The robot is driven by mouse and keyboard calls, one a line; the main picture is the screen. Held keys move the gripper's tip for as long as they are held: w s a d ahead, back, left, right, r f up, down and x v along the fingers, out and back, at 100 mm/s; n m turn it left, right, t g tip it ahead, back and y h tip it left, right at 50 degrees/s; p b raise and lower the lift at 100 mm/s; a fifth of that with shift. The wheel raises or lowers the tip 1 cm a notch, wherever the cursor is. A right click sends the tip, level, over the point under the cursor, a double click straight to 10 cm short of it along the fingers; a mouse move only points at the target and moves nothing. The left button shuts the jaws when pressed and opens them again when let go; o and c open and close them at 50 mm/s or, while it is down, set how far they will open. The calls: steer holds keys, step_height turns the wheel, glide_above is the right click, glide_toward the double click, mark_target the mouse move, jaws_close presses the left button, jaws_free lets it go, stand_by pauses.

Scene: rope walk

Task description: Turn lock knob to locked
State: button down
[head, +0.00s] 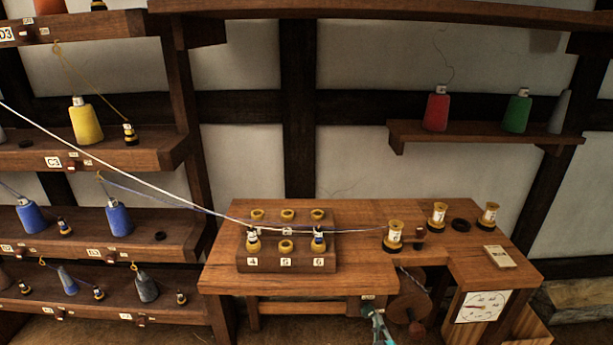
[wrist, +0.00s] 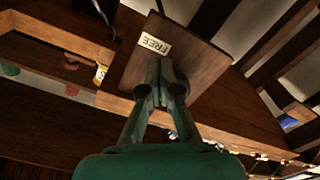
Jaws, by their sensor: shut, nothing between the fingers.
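My gripper (head: 375,310) is teal and shows at the bottom of the head view, below the front edge of the wooden bench (head: 345,272). In the wrist view my gripper (wrist: 160,64) has its two fingers together, shut and empty. The fingertips lie over a brown wooden panel (wrist: 190,62) with a white label reading FREE (wrist: 155,43) just beyond them. I cannot make out the lock knob; it may be hidden by the fingers. Whether the fingers touch the panel, I cannot tell.
A brown round disc (head: 408,302) hangs under the bench right of my gripper, by a dial board (head: 481,306). A wooden block (head: 287,262) with several yellow spools stands on the bench. A white rope (head: 130,178) runs to it from the left.

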steer(key=shift+r, duration=0.25)
steer(key=shift+d+f, duration=0.2)
steer(key=shift+s+f, duration=0.1)
steer(key=shift+s, duration=2.95)
steer(key=shift+f, duration=0.1)
steer(key=w+a, duration=0.2)
steer(key=w, duration=0.4)
steer(key=shift+a+f, duration=0.15)
steer(key=shift+f, duration=0.3)
steer(key=shift+r, duration=0.15)
